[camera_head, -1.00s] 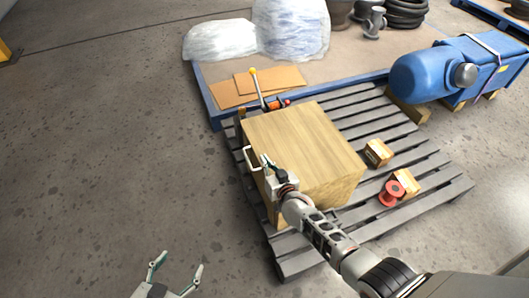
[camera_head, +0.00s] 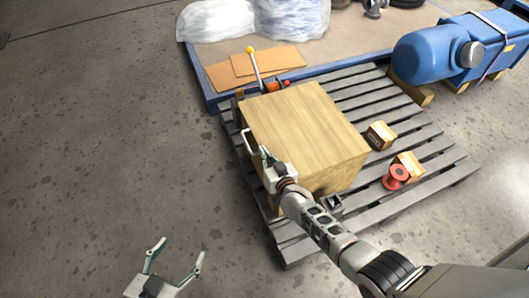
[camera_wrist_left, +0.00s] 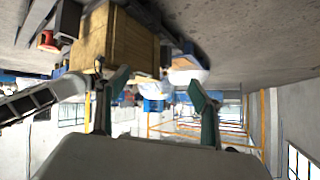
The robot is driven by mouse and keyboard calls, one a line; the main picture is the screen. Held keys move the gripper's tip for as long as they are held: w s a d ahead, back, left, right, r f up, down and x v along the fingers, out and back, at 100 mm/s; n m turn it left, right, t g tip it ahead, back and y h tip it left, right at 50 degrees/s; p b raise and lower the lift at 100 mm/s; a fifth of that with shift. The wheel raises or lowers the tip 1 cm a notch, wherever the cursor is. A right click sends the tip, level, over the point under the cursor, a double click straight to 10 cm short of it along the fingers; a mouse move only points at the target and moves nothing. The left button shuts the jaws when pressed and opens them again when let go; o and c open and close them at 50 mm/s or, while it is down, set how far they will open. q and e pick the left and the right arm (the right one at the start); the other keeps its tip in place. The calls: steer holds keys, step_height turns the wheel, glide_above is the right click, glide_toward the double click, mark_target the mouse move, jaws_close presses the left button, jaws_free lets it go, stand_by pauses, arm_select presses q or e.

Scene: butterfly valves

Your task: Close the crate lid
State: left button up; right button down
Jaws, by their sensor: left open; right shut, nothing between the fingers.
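The wooden crate (camera_head: 305,130) stands on a grey slatted pallet, its flat top lying level over the box with no gap that I can see. A pale bar handle (camera_head: 246,142) sticks out at its left side. My right gripper (camera_head: 266,158) is shut and empty at the crate's left edge, close to the handle; I cannot tell whether it touches. My left gripper (camera_head: 176,252) is open and empty over bare floor, well left of the crate. The left wrist view shows its spread fingers (camera_wrist_left: 157,90) and the crate (camera_wrist_left: 112,40) upside down beyond them.
Small boxes (camera_head: 381,135) and a red spool (camera_head: 396,176) sit on the pallet (camera_head: 432,160) right of the crate. A lever with a yellow knob (camera_head: 250,50) rises behind the crate. The floor at left is clear.

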steer(key=shift+s+d+f, duration=0.1)
steer(key=shift+s+f, duration=0.3)
steer(key=shift+f, duration=0.15)
steer(key=r+p, duration=0.1)
steer(key=r, duration=0.1)
steer(key=shift+w+r+p, duration=0.35)
steer(key=shift+r+p, duration=0.05)
step_height(320, 180, up, 2)
steer(key=shift+w+r+p, duration=0.15)
steer(key=shift+p, duration=0.35)
steer(key=v, duration=0.1)
steer(key=p+v, duration=0.1)
steer(key=v, duration=0.1)
steer(key=shift+r+p, duration=0.3)
steer(key=p+v, duration=0.2)
steer(key=v, duration=0.4)
steer(key=shift+f, duration=0.15)
steer(key=shift+s+p, duration=0.4)
steer(key=shift+s, duration=0.15)
arm_select(q)
steer(key=shift+s+a+r+y, duration=0.15)
steer(key=shift+s+a+r, duration=0.2)
steer(key=shift+r, duration=0.2)
steer(key=shift+s+a+r+y, duration=0.15)
steer(key=shift+s+a+r, duration=0.2)
steer(key=shift+r, duration=0.15)
arm_select(e)
steer(key=shift+s, duration=0.1)
steer(key=shift+s, duration=0.1)
